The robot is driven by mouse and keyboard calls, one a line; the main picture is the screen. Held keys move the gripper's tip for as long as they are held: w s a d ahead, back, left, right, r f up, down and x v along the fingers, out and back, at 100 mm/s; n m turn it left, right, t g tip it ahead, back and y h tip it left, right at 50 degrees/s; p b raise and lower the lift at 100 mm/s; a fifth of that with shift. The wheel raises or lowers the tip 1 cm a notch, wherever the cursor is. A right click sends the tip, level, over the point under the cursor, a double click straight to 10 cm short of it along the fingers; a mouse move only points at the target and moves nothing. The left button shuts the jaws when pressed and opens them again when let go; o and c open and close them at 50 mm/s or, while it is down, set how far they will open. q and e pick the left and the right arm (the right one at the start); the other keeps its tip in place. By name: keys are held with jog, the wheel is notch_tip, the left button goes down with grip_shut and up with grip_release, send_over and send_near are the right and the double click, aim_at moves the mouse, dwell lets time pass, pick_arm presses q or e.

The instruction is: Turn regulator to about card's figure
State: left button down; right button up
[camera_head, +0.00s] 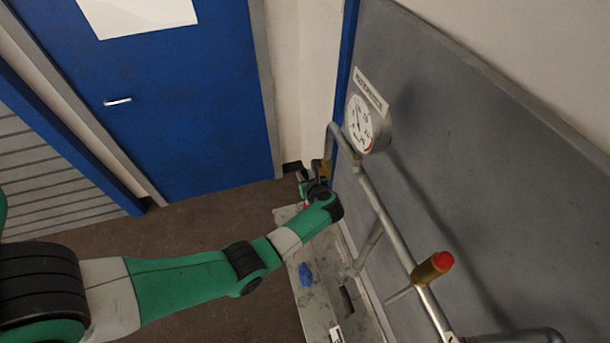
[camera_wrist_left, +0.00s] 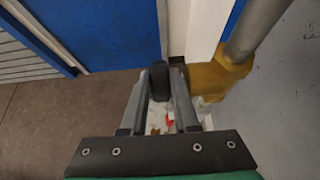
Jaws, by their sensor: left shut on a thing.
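The regulator's brass body (camera_head: 327,171) sits low on the grey pipe at the far end of the panel; it also shows in the left wrist view (camera_wrist_left: 219,76). My left gripper (camera_head: 309,186) is beside it, its fingers shut on the dark regulator knob (camera_wrist_left: 159,83). The round white pressure gauge (camera_head: 360,124) is on the pipe above, with a dark needle and a red band at the lower right. Its exact reading is too small to tell. A white label (camera_head: 371,91) is above the gauge. I cannot make out a card with a figure.
A brass fitting with a red cap (camera_head: 433,268) stands on the nearer pipe. Below is a pale tray (camera_head: 308,322) with a blue item (camera_head: 305,274) and a dark item (camera_head: 347,301). A blue door (camera_head: 190,110) is at the back. Open floor lies to the left.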

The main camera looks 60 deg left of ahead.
pick_arm(q)
jog(key=c, duration=0.9)
grip_release()
jog(key=shift+c, duration=0.2)
jog(key=v, duration=1.1)
jog(key=shift+d+p, duration=0.25)
jog(key=shift+p, duration=0.1)
jog(key=shift+r, duration=0.1)
